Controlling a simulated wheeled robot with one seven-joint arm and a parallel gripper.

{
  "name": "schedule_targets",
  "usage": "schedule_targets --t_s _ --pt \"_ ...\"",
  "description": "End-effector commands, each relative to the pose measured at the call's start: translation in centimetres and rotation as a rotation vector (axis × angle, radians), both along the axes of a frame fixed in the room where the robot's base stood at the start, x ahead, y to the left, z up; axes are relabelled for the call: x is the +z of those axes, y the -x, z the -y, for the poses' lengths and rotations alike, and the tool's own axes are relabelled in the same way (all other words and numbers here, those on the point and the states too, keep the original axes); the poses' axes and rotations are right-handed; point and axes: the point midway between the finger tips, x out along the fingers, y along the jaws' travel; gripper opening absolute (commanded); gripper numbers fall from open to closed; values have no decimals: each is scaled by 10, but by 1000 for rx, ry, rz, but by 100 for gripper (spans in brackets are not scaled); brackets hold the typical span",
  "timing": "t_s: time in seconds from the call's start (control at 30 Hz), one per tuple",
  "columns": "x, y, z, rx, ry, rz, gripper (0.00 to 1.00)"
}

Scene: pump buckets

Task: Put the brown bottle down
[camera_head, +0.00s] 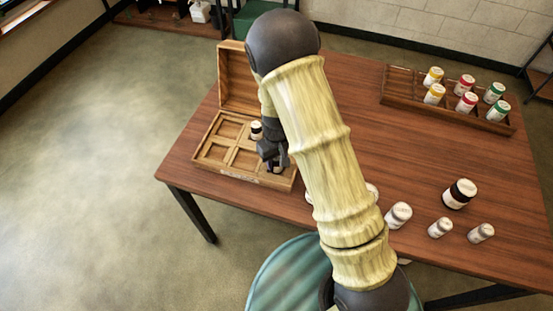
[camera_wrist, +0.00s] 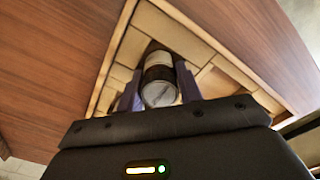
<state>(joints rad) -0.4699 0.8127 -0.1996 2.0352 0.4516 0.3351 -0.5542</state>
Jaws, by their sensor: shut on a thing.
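My gripper (camera_head: 272,155) is low over the front right part of an open wooden box (camera_head: 213,158). In the wrist view its fingers (camera_wrist: 160,92) are shut on a bottle (camera_wrist: 160,88) with a grey round end, a dark band and a pale label. I take this to be the brown bottle; its colour is hard to tell. The gripper mostly hides it in the head view. I cannot tell whether it touches the compartment floor. Another bottle (camera_head: 256,131) with a dark top and pale label stands in a rear compartment.
The box's raised lid (camera_head: 238,80) stands at its back. A wooden tray (camera_head: 400,98) with several yellow, red and green-capped bottles is at the back right. A dark-capped jar (camera_head: 459,194) and several white bottles (camera_head: 398,215) stand at the front right. The table's middle right is clear.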

Motion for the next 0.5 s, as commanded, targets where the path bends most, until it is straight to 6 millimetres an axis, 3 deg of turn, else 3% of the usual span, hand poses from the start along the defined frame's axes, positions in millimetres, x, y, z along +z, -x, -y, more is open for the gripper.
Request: schedule_targets --t_s 0.07,0.1,0.2,0.5 --pt "-3 0 0 0 0 0 11" --pt "-2 0 0 0 0 0 41" --pt "-2 0 0 -1 0 0 57" --pt "0 0 1 -2 0 0 57"
